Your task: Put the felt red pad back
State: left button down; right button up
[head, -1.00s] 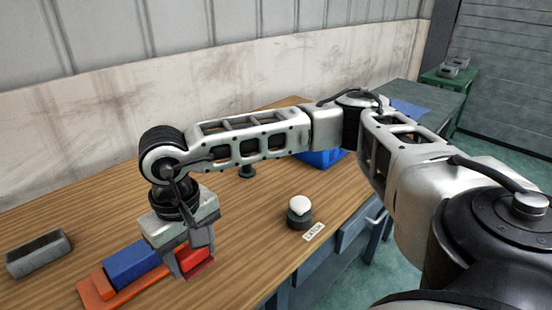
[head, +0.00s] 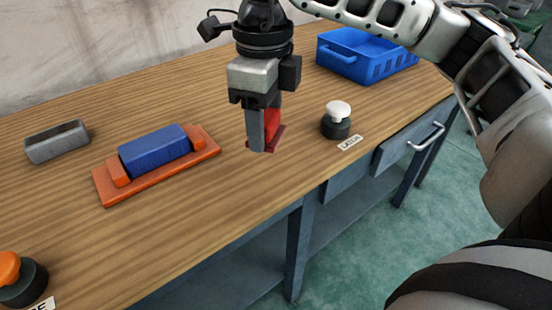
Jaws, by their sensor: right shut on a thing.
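The felt red pad (head: 273,128) is a red block with a flat, darker red base. My right gripper (head: 262,143) points down and is shut on it, and a grey finger hides part of it. I cannot tell whether the base touches the table. The pad is to the right of an orange holder (head: 108,189), apart from it. A blue block (head: 155,149) sits in that holder between its raised orange ends. My left gripper is out of view.
A grey open tray (head: 56,143) stands left on the wooden table. A blue basket (head: 366,57) is at the back right. A white-topped knob (head: 337,120) stands near the front edge, and an orange-topped one (head: 18,278) at lower left. The table between holder and gripper is clear.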

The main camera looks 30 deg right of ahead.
jog(key=m, duration=0.2)
jog(key=m+b, duration=0.1)
jog(key=m, duration=0.2)
jog(key=shift+s+d+f+m+b, duration=0.1)
jog(key=shift+s+d+m+b, duration=0.2)
jog(key=shift+s+m+b, duration=0.1)
jog(key=shift+m, duration=0.3)
jog(key=shift+w+d, duration=0.25)
jog(key=w+d+f, duration=0.2)
jog(key=w, duration=0.1)
jog(key=w+d+f, duration=0.2)
jog(key=w+f, duration=0.1)
jog(key=w+d+f, duration=0.3)
jog(key=w, duration=0.1)
jog(key=shift+f+p, duration=0.25)
jog(key=shift+p, duration=0.15)
jog(key=f, duration=0.3)
jog(key=shift+w+d+f, duration=0.2)
jog(key=shift+w+d, duration=0.15)
jog(key=shift+w, duration=0.05)
jog(key=shift+f, duration=0.45)
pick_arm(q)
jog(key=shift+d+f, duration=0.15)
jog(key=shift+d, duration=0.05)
pick_arm(e)
jog(key=shift+f, duration=0.1)
